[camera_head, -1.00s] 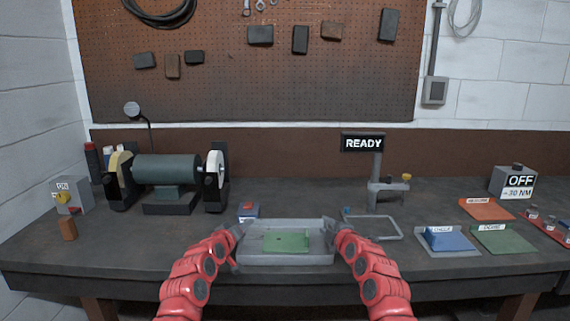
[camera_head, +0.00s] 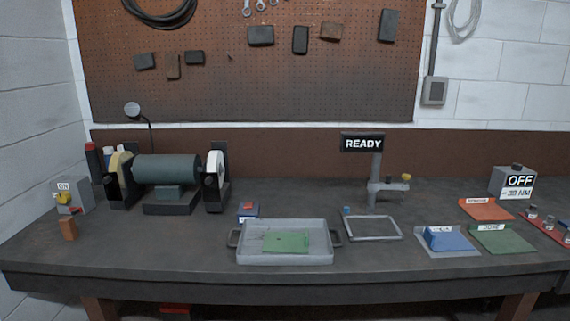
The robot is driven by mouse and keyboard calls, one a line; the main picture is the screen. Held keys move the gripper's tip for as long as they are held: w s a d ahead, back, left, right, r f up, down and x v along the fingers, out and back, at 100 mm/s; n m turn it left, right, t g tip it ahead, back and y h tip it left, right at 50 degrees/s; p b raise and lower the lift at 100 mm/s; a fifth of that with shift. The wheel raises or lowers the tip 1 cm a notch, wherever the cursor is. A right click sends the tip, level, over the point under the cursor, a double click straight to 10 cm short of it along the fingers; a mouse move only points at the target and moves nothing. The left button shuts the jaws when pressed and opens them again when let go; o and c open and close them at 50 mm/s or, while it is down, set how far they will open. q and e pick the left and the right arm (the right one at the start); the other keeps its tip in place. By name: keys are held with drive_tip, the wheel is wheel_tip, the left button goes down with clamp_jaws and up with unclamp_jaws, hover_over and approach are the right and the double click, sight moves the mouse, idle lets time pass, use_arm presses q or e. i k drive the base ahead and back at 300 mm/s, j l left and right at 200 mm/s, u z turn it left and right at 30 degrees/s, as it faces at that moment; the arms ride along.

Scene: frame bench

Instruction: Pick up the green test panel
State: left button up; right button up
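The green test panel (camera_head: 286,241) is a flat green rectangle lying inside a shallow grey tray (camera_head: 285,258). The tray stands near the front edge of the bench and has a dark handle on its left and right ends. No gripper or arm shows in the head view now, so nothing touches the panel or the tray.
A bench grinder (camera_head: 167,170) stands at the back left. An empty grey frame (camera_head: 373,228) lies right of the tray, before a stand with a READY sign (camera_head: 363,143). A blue block (camera_head: 449,239) and green mat (camera_head: 503,239) are at right. A small blue-red box (camera_head: 248,210) sits behind the tray.

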sight(285, 242)
drive_tip(key=i+l+u, duration=0.1)
drive_tip(key=l, duration=0.2)
drive_tip(key=i+l+u, duration=0.1)
drive_tip(key=l, duration=0.25)
drive_tip(key=i+l+u, duration=0.1)
drive_tip(key=i+l, duration=0.15)
drive_tip(key=i+l+u, duration=0.15)
drive_tip(key=l, duration=0.3)
drive_tip(key=i+l+u, duration=0.1)
drive_tip(key=l, duration=0.25)
